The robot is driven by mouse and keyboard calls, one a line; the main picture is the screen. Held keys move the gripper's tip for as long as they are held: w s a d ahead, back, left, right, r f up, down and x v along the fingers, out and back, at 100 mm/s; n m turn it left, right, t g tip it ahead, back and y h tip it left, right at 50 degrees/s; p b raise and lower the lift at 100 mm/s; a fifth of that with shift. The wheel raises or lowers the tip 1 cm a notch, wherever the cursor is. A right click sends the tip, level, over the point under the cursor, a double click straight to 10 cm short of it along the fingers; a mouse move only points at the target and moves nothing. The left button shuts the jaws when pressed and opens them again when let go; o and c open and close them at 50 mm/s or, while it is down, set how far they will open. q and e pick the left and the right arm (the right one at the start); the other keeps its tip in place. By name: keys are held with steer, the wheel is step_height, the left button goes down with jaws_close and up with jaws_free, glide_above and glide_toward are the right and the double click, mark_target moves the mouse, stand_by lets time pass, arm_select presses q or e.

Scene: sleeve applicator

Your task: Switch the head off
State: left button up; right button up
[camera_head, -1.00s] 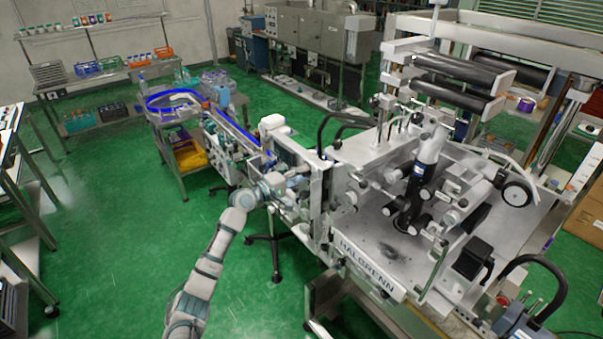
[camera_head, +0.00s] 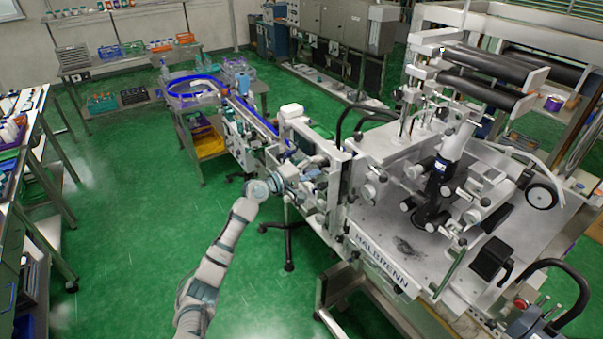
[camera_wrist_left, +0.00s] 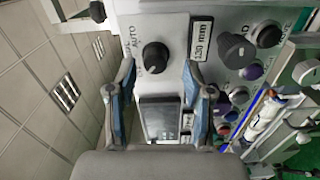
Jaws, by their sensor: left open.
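In the left wrist view a control panel (camera_wrist_left: 180,35) fills the upper middle. It carries a black rotary knob (camera_wrist_left: 155,56) with "AUTO" lettered beside it, and a dark screen (camera_wrist_left: 160,118). My left gripper (camera_wrist_left: 158,66) is open, its fingers to either side of the knob in the picture. I cannot tell whether they touch it. In the head view my left gripper (camera_head: 284,183) is at the left end of the sleeve applicator (camera_head: 405,262), small and partly lost among its parts. My right gripper is not in view.
Beside the black knob are a "130 mm" display (camera_wrist_left: 201,41), another dark knob (camera_wrist_left: 236,49) and several coloured buttons. A rail with a blue strip (camera_head: 250,115) runs back from the machine to a trolley (camera_head: 209,148). Green floor (camera_head: 120,220) is clear on the left.

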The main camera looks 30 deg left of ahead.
arm_select(q)
steer(key=v, duration=1)
steer(key=shift+s+a, duration=0.25)
steer(key=shift+s, duration=0.05)
steer(key=shift+d+f, duration=0.1)
